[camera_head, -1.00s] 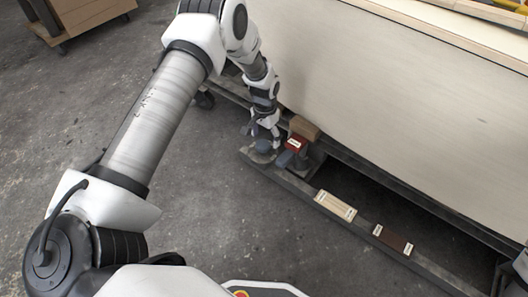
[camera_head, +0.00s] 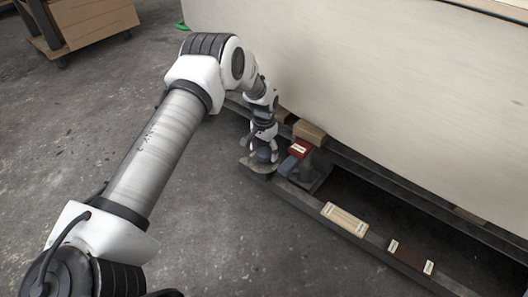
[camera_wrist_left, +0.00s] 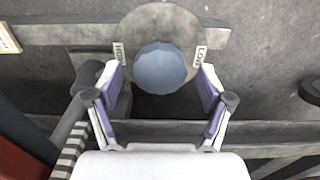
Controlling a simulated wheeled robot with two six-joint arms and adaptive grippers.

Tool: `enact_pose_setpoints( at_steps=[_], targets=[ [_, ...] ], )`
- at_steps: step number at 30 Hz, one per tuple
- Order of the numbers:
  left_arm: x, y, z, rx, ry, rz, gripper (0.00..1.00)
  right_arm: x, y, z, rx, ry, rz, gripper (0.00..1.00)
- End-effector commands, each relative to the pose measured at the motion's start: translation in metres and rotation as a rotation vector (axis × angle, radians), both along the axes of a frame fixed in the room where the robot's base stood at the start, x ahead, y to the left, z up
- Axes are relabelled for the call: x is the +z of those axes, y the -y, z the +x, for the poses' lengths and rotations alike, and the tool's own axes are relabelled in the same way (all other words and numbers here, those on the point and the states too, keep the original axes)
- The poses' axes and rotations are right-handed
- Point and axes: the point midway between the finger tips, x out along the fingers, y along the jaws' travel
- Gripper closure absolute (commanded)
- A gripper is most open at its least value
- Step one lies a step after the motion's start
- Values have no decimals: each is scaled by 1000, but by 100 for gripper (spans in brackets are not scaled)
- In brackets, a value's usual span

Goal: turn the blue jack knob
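The blue knob (camera_wrist_left: 160,68) is round and sits on a grey disc (camera_wrist_left: 158,20) with a small white label on either side; one seems to read HIGH, the other LOW. In the left wrist view my left gripper (camera_wrist_left: 160,78) is open, with one purple-padded finger on each side of the knob's near part. Gaps show between both fingers and the knob. In the head view my left gripper (camera_head: 262,146) is low over the end of the floor rail, and the knob is mostly hidden there. My right gripper is not in view.
A red labelled block (camera_head: 299,149) and a brown block (camera_head: 309,132) stand close right of the gripper. A pale labelled board (camera_head: 345,219) and a dark one (camera_head: 411,258) lie along the rail. The large plywood hull (camera_head: 380,80) rises behind.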

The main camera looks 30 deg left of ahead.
Motion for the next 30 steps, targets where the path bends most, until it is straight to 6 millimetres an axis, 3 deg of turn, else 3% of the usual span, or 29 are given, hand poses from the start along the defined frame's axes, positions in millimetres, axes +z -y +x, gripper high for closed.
enact_pose_setpoints(
  at_steps=[1,5,17,30],
  targets=[
    [0,0,0,0,0,0,34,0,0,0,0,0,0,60],
    [0,0,0,0,0,0,80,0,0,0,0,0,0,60],
    [2,0,0,29,-1,0,80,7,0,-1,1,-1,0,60],
    [5,0,-1,300,-3,1,80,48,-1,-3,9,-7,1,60]
  ],
)
